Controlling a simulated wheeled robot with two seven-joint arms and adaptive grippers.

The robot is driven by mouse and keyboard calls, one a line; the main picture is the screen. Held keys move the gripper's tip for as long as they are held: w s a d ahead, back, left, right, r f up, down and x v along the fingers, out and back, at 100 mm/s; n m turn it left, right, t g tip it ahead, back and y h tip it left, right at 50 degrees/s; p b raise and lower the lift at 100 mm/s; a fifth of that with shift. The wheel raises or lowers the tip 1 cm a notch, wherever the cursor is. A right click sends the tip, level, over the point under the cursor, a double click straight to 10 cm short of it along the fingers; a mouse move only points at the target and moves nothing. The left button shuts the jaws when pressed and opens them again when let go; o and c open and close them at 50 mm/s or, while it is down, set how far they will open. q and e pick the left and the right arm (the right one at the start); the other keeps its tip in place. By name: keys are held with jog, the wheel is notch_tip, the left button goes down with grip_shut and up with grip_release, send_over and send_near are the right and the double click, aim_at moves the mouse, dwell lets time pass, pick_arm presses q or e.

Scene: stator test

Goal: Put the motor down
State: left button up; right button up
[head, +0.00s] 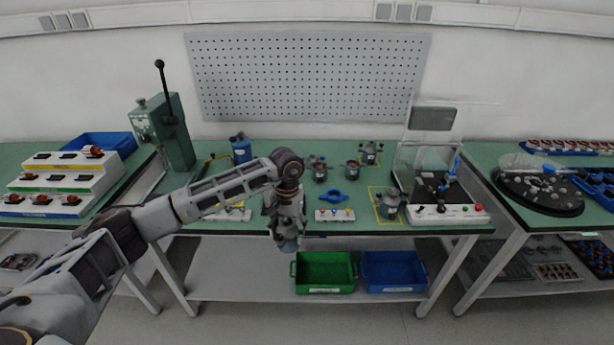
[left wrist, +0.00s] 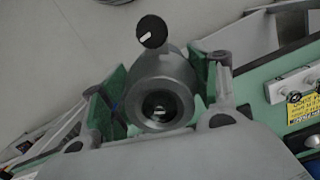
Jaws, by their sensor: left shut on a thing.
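My left gripper (head: 290,226) hangs in front of the middle table's front edge, over the gap above the lower shelf. It is shut on a grey motor (head: 288,243). In the left wrist view the motor (left wrist: 160,98) sits between the two green-padded fingers of the gripper (left wrist: 155,95), with its round dark end facing the camera. A black knob with a white mark (left wrist: 151,31) shows just beyond it. My right gripper is not in view.
A green bin (head: 325,273) and a blue bin (head: 394,272) stand on the lower shelf.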

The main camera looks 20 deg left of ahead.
pick_arm(q)
jog(key=r+n, duration=0.1)
jog(key=w+r, duration=0.1)
jog(key=w+r+n, duration=0.1)
jog(key=shift+w+a+r+n, duration=0.1)
jog(key=shift+a+r+n, duration=0.15)
jog(key=shift+a+n, duration=0.1)
jog(key=shift+w+a+r+n, duration=0.25)
jog(key=shift+r+n, duration=0.25)
jog(key=shift+n, duration=0.15)
jog(key=shift+w+a+r+n+h, duration=0.15)
jog(key=shift+r+n, duration=0.1)
jog(key=shift+n, duration=0.35)
jog(key=shift+w+a+r+n+h, duration=0.15)
jog(key=shift+r+n, duration=0.1)
jog(key=shift+n, duration=0.35)
jog(key=n, duration=0.3)
jog(key=n+t, duration=0.1)
jog(key=n, duration=0.3)
jog(key=a+n, duration=0.1)
jog(key=n, duration=0.2)
jog(key=shift+s+r+h, duration=0.3)
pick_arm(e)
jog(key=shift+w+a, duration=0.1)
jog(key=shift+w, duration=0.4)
pick_arm(q)
jog(key=shift+n, duration=0.3)
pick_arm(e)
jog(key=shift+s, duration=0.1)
